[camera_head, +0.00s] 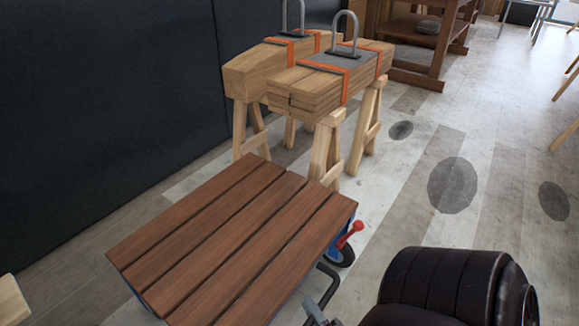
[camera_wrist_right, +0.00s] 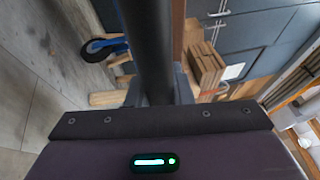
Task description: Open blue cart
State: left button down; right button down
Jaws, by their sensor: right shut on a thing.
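The blue cart (camera_head: 230,240) stands in the lower middle of the head view, with a top of brown wooden planks. Parts of its blue frame show under the edges, with a red-knobbed lever (camera_head: 351,233) and a dark wheel (camera_head: 341,257) at its right corner. A black bent handle bar (camera_head: 327,283) stands out on its right side. My right gripper (camera_head: 316,311) is at this bar, partly cut off by the bottom edge. In the right wrist view, its fingers (camera_wrist_right: 158,90) are shut around the black bar (camera_wrist_right: 149,45). My left gripper is not in view.
Sawhorses (camera_head: 328,150) carrying strapped wooden beams (camera_head: 325,83) stand just behind the cart. A dark wall (camera_head: 100,110) runs along the left. The floor to the right (camera_head: 410,200) is clear, with dark round patches. A wooden bench (camera_head: 412,75) stands farther back.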

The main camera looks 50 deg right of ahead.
jog(key=shift+s, duration=1.45)
jog(key=c, duration=1.3)
grip_release()
jog(key=shift+d, duration=0.1)
jog(key=shift+r, duration=0.1)
